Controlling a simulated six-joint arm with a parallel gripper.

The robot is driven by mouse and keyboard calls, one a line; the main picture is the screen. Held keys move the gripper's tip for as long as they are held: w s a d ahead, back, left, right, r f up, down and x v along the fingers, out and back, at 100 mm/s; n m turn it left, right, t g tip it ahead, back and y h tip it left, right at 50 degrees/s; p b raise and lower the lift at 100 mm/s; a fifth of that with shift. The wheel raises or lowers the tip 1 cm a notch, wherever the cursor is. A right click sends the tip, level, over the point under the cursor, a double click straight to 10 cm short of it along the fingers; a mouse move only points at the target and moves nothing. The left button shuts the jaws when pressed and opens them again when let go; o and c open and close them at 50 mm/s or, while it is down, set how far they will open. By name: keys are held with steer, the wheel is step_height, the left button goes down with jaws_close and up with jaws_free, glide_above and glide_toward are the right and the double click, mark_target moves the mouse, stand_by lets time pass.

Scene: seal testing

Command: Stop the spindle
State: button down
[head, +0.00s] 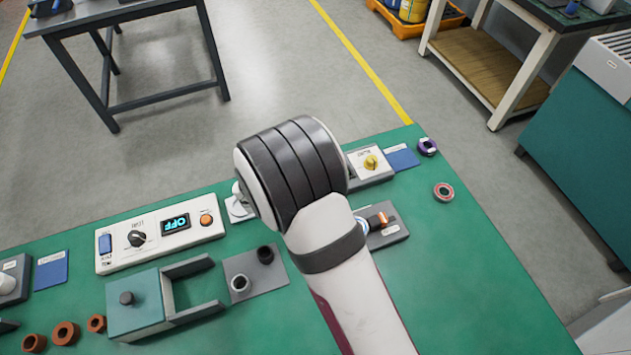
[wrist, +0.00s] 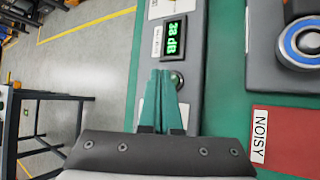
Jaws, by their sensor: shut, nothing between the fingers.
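My gripper shows in the wrist view (wrist: 165,76); its two teal fingers are shut together with nothing between them. In the head view my wrist hides the fingers. A white control box (head: 160,235) has an "OFF" display (head: 175,223), black knob and orange button.
A red "NOISY" card (wrist: 288,140) lies right of the fingers. On the green bench (head: 480,290) stand a teal fixture (head: 135,305), a yellow-knobbed box (head: 370,163), a grey block with a copper cylinder (head: 380,220) and loose rings. The bench's right part is mostly clear.

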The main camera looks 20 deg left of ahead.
steer(key=shift+f, duration=0.1)
steer(key=shift+f, duration=0.3)
steer(key=shift+f, duration=0.35)
stand_by(0.8)
steer(key=shift+r, duration=0.8)
steer(key=shift+r, duration=2.5)
